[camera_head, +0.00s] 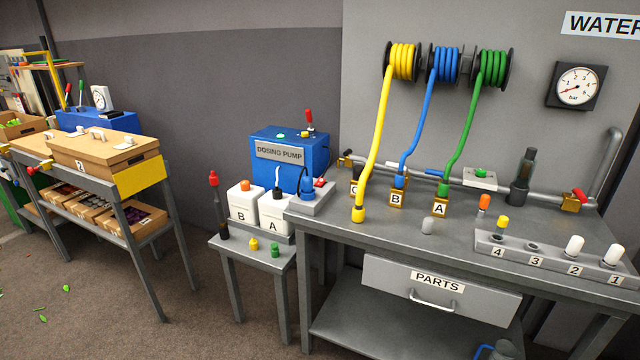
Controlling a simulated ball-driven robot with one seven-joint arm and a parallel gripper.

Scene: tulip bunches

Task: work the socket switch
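A small white fitting with a red switch part (319,183) sits on the grey block (313,200) at the left end of the workbench, right beside the blue dosing pump (290,160). It looks like a socket switch, but it is too small to tell its position. A white box with a green button (480,175) sits at the back of the bench, behind the hose fittings. I cannot tell for sure which of the two is the socket switch. My gripper is not in view.
The workbench (390,236) carries hoses from wall reels, a numbered rack (555,258), a pipe with valves and a PARTS drawer (440,290). A low stand (240,246) holds white canisters A and B. Another table with boxes stands left. Floor (215,320) between is clear.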

